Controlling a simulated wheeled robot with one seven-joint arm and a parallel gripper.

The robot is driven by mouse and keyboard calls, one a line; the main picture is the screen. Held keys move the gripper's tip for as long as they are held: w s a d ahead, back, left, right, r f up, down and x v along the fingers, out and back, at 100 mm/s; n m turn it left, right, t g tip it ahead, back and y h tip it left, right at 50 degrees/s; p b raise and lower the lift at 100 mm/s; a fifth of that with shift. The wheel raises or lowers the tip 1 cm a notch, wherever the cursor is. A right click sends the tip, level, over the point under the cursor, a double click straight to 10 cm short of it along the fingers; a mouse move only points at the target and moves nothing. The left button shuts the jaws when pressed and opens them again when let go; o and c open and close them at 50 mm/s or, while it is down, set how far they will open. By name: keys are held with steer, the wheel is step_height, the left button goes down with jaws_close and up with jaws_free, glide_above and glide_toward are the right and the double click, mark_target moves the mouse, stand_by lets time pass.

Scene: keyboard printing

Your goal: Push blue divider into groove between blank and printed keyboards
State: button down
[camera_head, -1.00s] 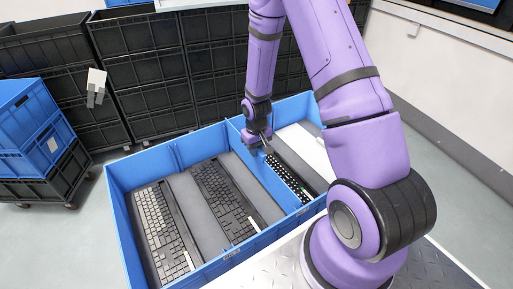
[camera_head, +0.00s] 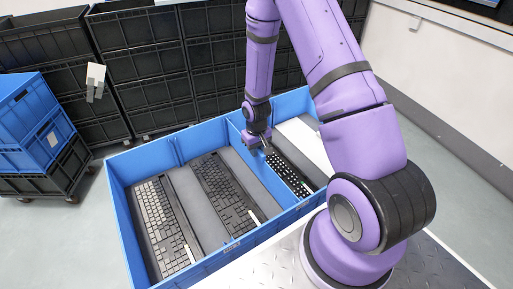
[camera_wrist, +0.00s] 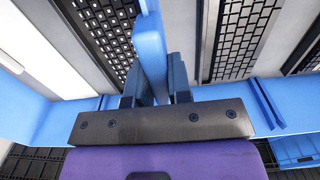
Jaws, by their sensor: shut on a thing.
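The blue divider (camera_wrist: 149,45) stands on edge between my gripper's two dark fingers in the wrist view. My gripper (camera_wrist: 152,80) is shut on it. In the head view my gripper (camera_head: 256,138) is at the far side of the blue crate (camera_head: 118,205), at the far end of the divider (camera_head: 262,172). A black keyboard with white key marks (camera_head: 290,175) lies to the right of the divider. Two more keyboards, a middle one (camera_head: 222,193) and a left one (camera_head: 163,225), lie to its left. Whether the divider is seated in a groove cannot be told.
Grey panels (camera_head: 193,200) lie between the keyboards, and a white item (camera_head: 306,140) is at the crate's right. Stacked black crates (camera_head: 148,75) stand behind. Blue crates (camera_head: 30,115) are stacked at the left. A metal plate surface (camera_head: 265,262) is in front.

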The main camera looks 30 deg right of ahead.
steer(key=shift+f, duration=1.1)
steer(key=shift+f, duration=0.15)
stand_by(0.7)
steer(key=c, duration=1)
jaws_free()
steer(key=shift+o, duration=0.2)
steer(key=shift+r, duration=3)
steer(key=shift+r, duration=0.1)
step_height(320, 180, up, 11)
steer(key=shift+f, duration=0.2)
